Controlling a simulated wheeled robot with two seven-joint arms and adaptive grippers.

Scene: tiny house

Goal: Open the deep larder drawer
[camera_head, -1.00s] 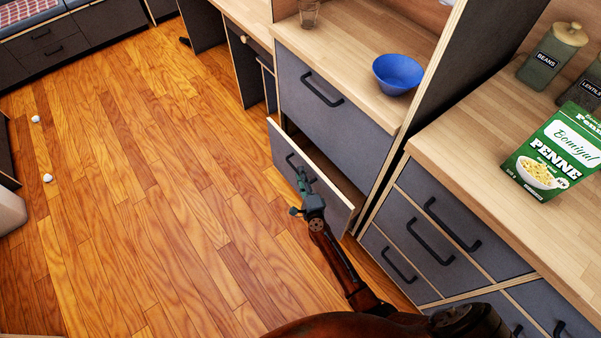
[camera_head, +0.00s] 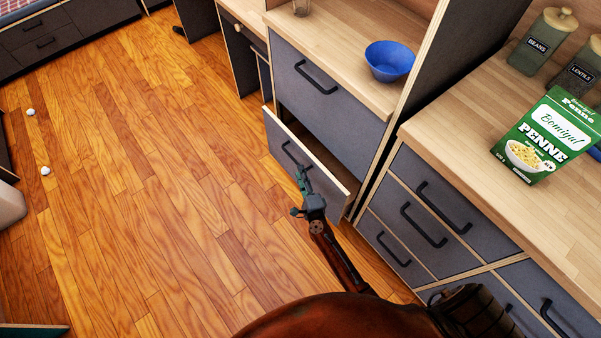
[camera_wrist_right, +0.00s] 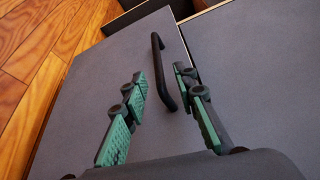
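The deep drawer (camera_head: 287,162) is the grey lower front of the larder unit, and it stands partly pulled out, with a narrow gap behind its top edge. Its black bar handle (camera_head: 294,153) is also large in the right wrist view (camera_wrist_right: 168,75). My right gripper (camera_head: 301,175) is at this handle. In the wrist view its two green-padded fingers (camera_wrist_right: 162,88) are apart, one on each side of the bar, with visible space beside it. My left gripper is not in view.
A closed grey drawer (camera_head: 322,100) sits above, under a shelf with a blue bowl (camera_head: 389,61). To the right is a counter (camera_head: 460,120) with a penne box (camera_head: 545,137) and closed drawers below. The wooden floor (camera_head: 150,200) to the left is mostly clear, with two small white balls.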

